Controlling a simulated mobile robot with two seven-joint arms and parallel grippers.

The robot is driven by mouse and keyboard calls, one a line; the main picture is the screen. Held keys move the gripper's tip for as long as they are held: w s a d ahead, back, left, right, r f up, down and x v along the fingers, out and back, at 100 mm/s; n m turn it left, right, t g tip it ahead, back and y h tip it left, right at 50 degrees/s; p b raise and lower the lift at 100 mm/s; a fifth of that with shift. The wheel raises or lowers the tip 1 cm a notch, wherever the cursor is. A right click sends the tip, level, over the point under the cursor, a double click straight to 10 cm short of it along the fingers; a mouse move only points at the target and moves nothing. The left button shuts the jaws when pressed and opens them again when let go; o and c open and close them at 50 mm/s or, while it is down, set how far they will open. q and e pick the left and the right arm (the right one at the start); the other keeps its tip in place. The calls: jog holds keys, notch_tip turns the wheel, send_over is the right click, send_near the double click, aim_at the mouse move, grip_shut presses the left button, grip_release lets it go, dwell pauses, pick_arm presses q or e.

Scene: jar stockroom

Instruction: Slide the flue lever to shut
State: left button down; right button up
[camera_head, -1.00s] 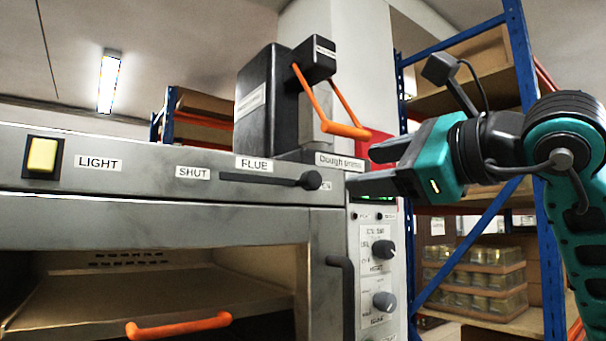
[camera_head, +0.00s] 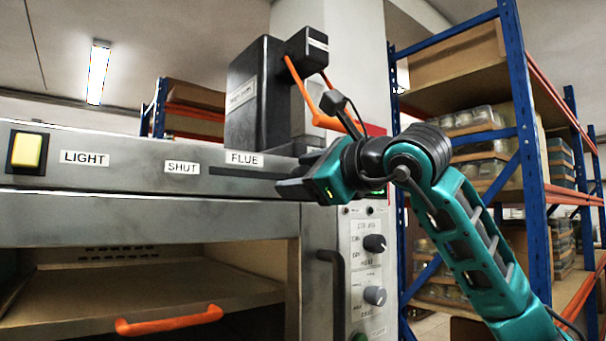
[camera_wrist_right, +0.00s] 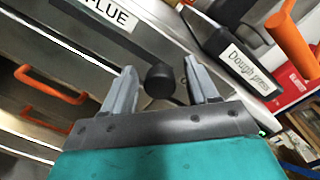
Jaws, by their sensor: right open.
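The flue lever's dark round knob (camera_wrist_right: 160,80) shows in the right wrist view between the two fingers of my right gripper (camera_wrist_right: 152,85). The fingers are open on either side of it, and I cannot tell whether either touches it. In the head view my right gripper (camera_head: 290,180) covers the knob at the right end of the dark flue slot (camera_head: 240,172). The FLUE label (camera_head: 244,158) is above the slot and the SHUT label (camera_head: 182,168) is at its left end. My left gripper is not in view.
A yellow light switch (camera_head: 27,151) is on the panel's left. A dough press (camera_head: 255,95) with an orange handle stands on top, close to my right arm. The oven's control knobs (camera_head: 375,243) are below it. Blue shelving (camera_head: 525,130) stands at the right.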

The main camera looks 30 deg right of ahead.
grip_shut()
dwell(0.4)
